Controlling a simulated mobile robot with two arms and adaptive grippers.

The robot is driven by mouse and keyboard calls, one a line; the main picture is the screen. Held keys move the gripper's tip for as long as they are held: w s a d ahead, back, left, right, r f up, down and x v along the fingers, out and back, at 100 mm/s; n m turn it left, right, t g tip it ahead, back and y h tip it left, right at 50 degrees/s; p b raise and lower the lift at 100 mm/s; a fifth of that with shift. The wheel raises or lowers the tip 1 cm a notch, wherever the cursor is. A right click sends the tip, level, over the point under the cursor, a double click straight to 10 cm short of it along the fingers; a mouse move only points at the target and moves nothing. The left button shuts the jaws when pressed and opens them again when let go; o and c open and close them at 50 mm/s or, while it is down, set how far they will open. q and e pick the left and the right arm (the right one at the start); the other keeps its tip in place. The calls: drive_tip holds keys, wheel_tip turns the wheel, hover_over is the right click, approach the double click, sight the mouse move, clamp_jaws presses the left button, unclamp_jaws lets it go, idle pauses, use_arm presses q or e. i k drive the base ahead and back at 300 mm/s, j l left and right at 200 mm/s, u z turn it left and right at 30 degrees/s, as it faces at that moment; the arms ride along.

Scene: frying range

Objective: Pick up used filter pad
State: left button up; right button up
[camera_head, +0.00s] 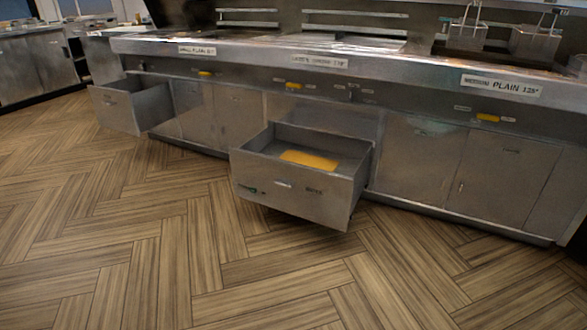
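A flat yellow-orange pad (310,160), which looks like the used filter pad, lies in an open metal drawer (290,197) under the middle of the frying range. The drawer is pulled out over the floor, and its front and side walls stand around the pad. The near edge of the pad is partly hidden by the drawer's front wall. Neither of my grippers shows in the head view.
A second open drawer (120,108) juts out at the left. Closed cabinet doors (461,165) line the range (330,60) on the right. Fryer baskets (535,42) hang at the upper right. The wood-patterned floor (150,250) in front is clear.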

sight(291, 155)
drive_tip(key=i+l+u, duration=0.1)
drive_tip(key=i+u, duration=0.15)
drive_tip(key=u, duration=0.2)
drive_tip(key=i+l+u, duration=0.15)
drive_tip(key=u, duration=0.3)
drive_tip(key=i, duration=0.1)
